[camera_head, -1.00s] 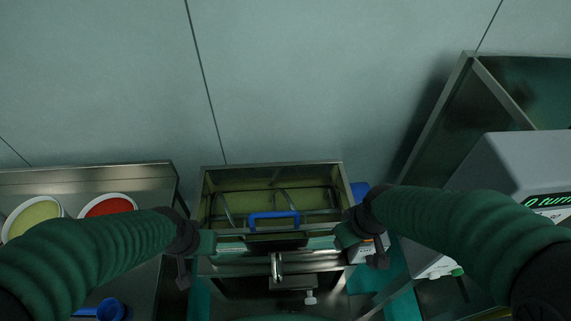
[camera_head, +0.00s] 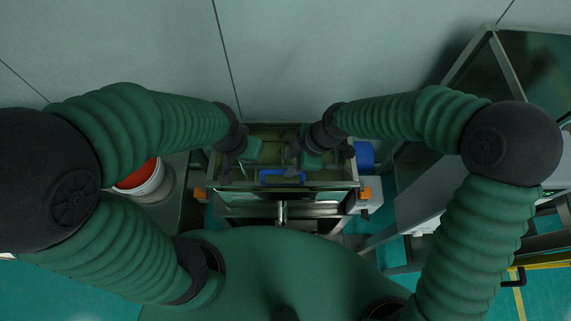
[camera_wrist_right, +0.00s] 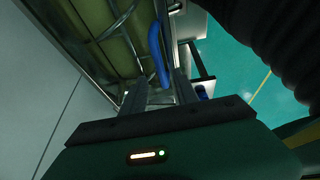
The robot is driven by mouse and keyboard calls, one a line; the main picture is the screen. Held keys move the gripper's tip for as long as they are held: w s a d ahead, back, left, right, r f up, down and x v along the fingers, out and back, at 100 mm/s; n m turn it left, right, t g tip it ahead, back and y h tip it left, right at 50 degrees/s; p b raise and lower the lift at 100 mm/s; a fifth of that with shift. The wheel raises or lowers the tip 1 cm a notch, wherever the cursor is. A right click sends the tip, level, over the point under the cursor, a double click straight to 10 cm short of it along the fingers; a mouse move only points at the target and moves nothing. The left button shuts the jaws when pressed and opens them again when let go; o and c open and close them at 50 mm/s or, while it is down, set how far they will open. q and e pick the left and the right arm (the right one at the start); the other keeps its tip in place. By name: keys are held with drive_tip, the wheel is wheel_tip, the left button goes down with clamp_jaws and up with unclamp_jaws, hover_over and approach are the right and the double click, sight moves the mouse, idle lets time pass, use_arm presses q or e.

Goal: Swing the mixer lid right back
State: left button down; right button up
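The mixer (camera_head: 336,184) is a metal rectangular box in the middle of the head view, with curved metal bars over an olive-green inner surface. A blue handle (camera_head: 283,175) sits at its front edge. I cannot tell how far the lid stands open. My right gripper (camera_head: 297,170) is over the mixer, close to the handle's right end. In the right wrist view its fingers (camera_wrist_right: 160,84) are apart, with the blue handle (camera_wrist_right: 158,52) just beyond and between them, not clamped. My left gripper (camera_head: 238,160) is over the mixer's left part; its fingertips are unclear.
A white bucket with red contents (camera_head: 141,178) stands at left, partly behind my left arm. A grey machine (camera_head: 418,190) and metal frame (camera_head: 490,75) stand at right. A wall (camera_head: 290,55) rises behind the mixer. Orange parts (camera_head: 365,194) flank its front.

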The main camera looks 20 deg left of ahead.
sight(282, 171)
drive_tip(key=x, duration=0.4)
drive_tip(key=shift+w+a+f+p, duration=0.15)
drive_tip(key=shift+a+p, duration=0.1)
drive_tip(key=shift+p, duration=0.15)
drive_tip(key=shift+s+f, duration=0.2)
drive_tip(key=shift+s, duration=0.05)
drive_tip(key=shift+d, duration=0.1)
drive_tip(key=shift+c, duration=0.4)
drive_tip(key=shift+w+d, duration=0.1)
drive_tip(key=c, duration=0.5)
drive_tip(key=shift+c, duration=1)
clamp_jaws()
